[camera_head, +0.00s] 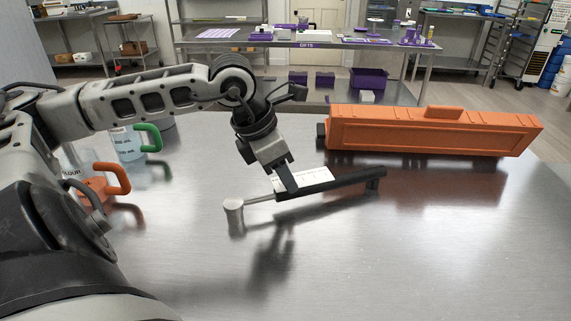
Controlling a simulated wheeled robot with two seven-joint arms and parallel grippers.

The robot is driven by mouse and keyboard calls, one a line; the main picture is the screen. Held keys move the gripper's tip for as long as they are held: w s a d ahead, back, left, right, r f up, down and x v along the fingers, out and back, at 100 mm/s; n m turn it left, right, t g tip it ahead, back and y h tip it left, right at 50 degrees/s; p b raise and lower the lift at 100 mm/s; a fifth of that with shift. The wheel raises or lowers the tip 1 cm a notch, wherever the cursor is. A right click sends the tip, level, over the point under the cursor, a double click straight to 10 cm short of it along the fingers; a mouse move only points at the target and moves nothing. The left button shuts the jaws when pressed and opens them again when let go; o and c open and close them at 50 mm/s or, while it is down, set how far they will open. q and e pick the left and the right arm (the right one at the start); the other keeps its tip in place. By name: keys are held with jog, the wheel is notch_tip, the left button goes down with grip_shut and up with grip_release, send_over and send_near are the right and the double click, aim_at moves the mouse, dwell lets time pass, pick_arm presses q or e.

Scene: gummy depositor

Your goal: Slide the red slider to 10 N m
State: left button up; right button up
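A tool like a torque wrench lies on the metal table, with a silver round head (234,217), a thin shaft and a long black bar (340,182). A white scale plate (315,175) with small dark marks stands behind the bar; its numbers are too small to read. No red slider can be made out; the gripper covers part of the scale. My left gripper (288,187) points down at the left part of the scale, with its fingertips at the near end of the black bar. Its fingers overlap in this view, so their gap and any grip are hidden. My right gripper is out of view.
An orange long box (430,132) stands behind the tool on the right. A jug with a green handle (128,143) and one with an orange handle (95,186) stand at the left, near my arm. The front and right of the table (420,260) are clear.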

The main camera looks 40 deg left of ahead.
pick_arm(q)
jog(key=shift+w+d+f, duration=0.1)
jog(key=shift+d+f, duration=0.05)
jog(key=shift+f, duration=0.15)
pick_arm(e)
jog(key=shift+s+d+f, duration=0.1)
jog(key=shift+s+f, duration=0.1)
pick_arm(q)
grip_shut()
jog(key=shift+w+d, duration=0.2)
jog(key=shift+w, duration=0.2)
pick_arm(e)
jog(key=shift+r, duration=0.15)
pick_arm(q)
grip_release()
